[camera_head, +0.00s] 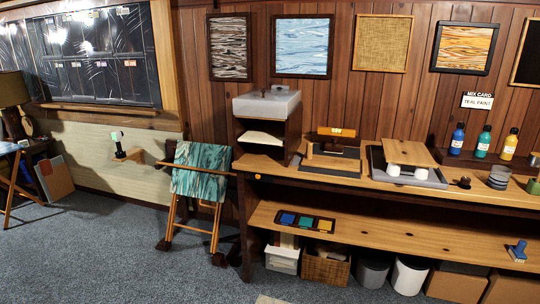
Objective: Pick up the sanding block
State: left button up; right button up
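A small blue tool with a raised grip (517,247) and a pale wood-coloured base sits at the right end of the lower bench shelf (400,238). It may be the sanding block, but it is too small to be sure. An orange-and-dark block (337,131) stands on a dark fixture on the bench top, left of centre; I cannot tell what it is. Neither of my grippers is in view.
A bench top (265,165) runs along the wall, holding a white-topped cabinet (267,105), a grey tray (376,166) and paint bottles (458,139). Bins and boxes stand below. A cloth-draped folding rack (200,170) stands left. Carpet (120,250) is clear in front.

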aim_at(333, 147)
jog(key=i+z, duration=0.1)
jog(key=i, duration=0.7)
jog(key=i+j+z, duration=0.1)
jog(key=i, duration=0.7)
jog(key=j, duration=0.1)
